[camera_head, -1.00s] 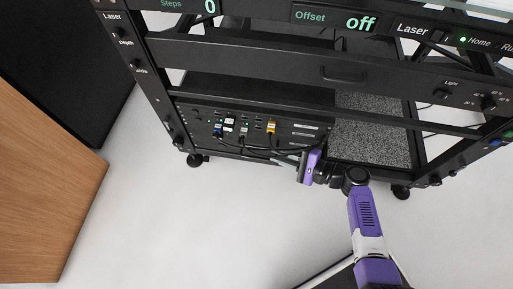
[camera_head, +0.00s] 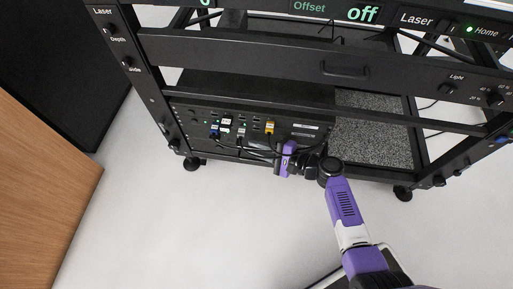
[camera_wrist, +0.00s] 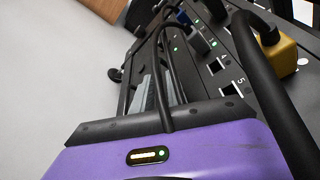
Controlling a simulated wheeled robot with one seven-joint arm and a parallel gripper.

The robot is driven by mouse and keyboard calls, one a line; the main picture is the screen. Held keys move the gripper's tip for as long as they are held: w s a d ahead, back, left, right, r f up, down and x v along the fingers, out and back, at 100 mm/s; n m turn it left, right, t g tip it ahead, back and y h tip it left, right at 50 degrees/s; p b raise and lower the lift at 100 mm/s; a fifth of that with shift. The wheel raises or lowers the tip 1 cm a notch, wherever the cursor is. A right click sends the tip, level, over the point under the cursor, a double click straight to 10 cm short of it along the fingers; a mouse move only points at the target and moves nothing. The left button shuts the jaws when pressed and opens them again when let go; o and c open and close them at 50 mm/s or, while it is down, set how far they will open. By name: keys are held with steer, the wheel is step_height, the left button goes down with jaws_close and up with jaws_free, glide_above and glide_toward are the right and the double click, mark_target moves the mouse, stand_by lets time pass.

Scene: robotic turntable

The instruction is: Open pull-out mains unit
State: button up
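A black panel with sockets, lights and plugged cables (camera_head: 207,116) sits low in the left of the rack; I take it for the mains unit, but no label confirms this. It is flush in the rack, as far as I can see. My gripper (camera_wrist: 153,94) is at the panel's lower front edge, with its purple body (camera_head: 286,159) before the right part of the panel. In the wrist view its grey fingers lie close together beside a black cable loop. Their tips are partly hidden, so contact and the gap between them cannot be made out.
Black cables hang before the panel, around my gripper. A yellow plug (camera_wrist: 278,55) is close on the right in the wrist view. A grey speckled board (camera_head: 371,142) is right of the panel. A drawer handle (camera_head: 344,73) sits above. The white floor in front is clear.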

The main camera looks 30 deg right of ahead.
jaws_close()
stand_by(1.3)
